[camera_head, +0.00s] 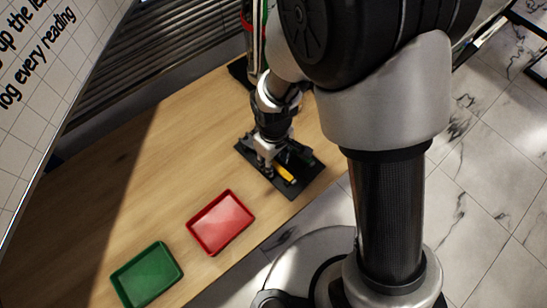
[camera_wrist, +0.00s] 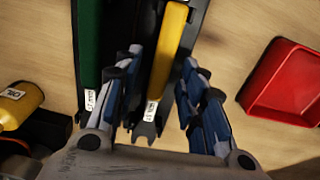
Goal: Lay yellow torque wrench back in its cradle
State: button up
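The yellow torque wrench (camera_wrist: 172,40) lies in the black cradle (camera_wrist: 192,40), seen from above in the wrist view. A white label shows at its lower end. A green-handled tool (camera_wrist: 90,45) lies parallel to it on the left. My gripper (camera_wrist: 163,60) is open, with one finger on each side of the yellow wrench and gaps visible between. In the head view the yellow handle (camera_head: 284,173) shows on the black base, beside my gripper (camera_head: 267,165). My arm hides part of the cradle there.
A red tray (camera_head: 220,222) and a green tray (camera_head: 146,275) stand on the wooden table, left of the cradle. The red tray (camera_wrist: 288,85) is at the right in the wrist view. A yellow labelled bottle (camera_wrist: 20,103) is at the left. The table's left part is clear.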

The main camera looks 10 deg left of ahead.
notch_tip(320, 180, up, 12)
dwell(0.7)
jog(key=d+r+m+t, duration=0.2)
jog(key=d+r+m, duration=0.2)
jog(key=d+r, duration=0.55)
jog(key=s+d+r+m+t, duration=0.2)
jog(key=s+d+r+m, duration=0.4)
jog(key=s+d, duration=0.3)
jog(key=shift+d+m+t, duration=0.3)
jog(key=shift+d+m, duration=0.2)
jog(key=shift+d, duration=0.4)
